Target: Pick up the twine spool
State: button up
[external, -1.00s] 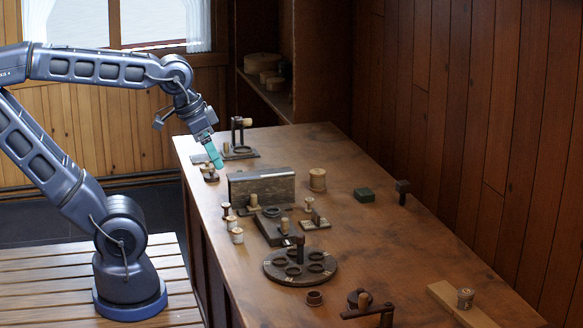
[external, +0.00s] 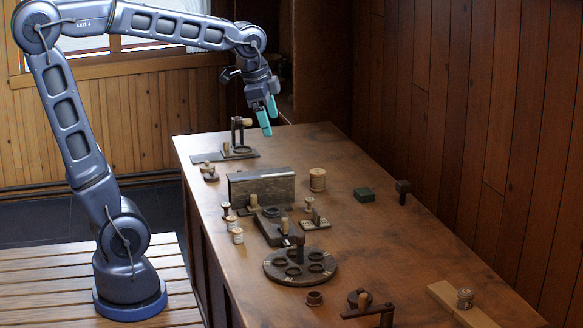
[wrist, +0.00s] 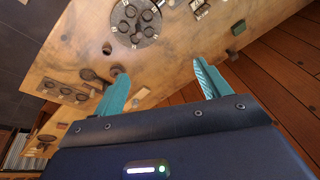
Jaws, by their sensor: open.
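Several spool-like pieces are in the external view, and I cannot tell for certain which is the twine spool. A wide tan spool (external: 317,180) stands upright right of the dark box. Two small pale spools, one at the front (external: 237,235) and one just behind it (external: 231,222), stand near the left table edge.
A dark box (external: 262,187) stands mid-table. A round holed disc (external: 300,267) lies in front of it, and a post stand (external: 239,140) stands at the far end. A green block (external: 364,195) lies to the right. The table's right side has bare room.

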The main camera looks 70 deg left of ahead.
jog(key=w+a+f+m, duration=0.1)
jog(key=w+a+m, duration=0.3)
jog(key=w+a, duration=0.55)
jog(key=m+g, duration=0.3)
jog(key=m, duration=0.7)
send_over(318, 171)
jog(key=shift+h, duration=0.4)
notch_tip(318, 171, down, 24)
jog(key=shift+w+f, duration=0.1)
jog(key=shift+f, duration=0.1)
jog(key=shift+a+f, duration=0.2)
jog(key=shift+f, duration=0.05)
notch_tip(318, 171, down, 5)
jog(key=shift+f, duration=0.2)
jog(key=shift+s+d+f, duration=0.1)
jog(key=shift+d+f, duration=0.1)
jog(key=shift+f, duration=1.15)
jog(key=shift+s+d+f, duration=0.1)
jog(key=shift+d+f, duration=0.05)
jog(key=shift+f, duration=1.15)
jog(key=c, duration=1.1)
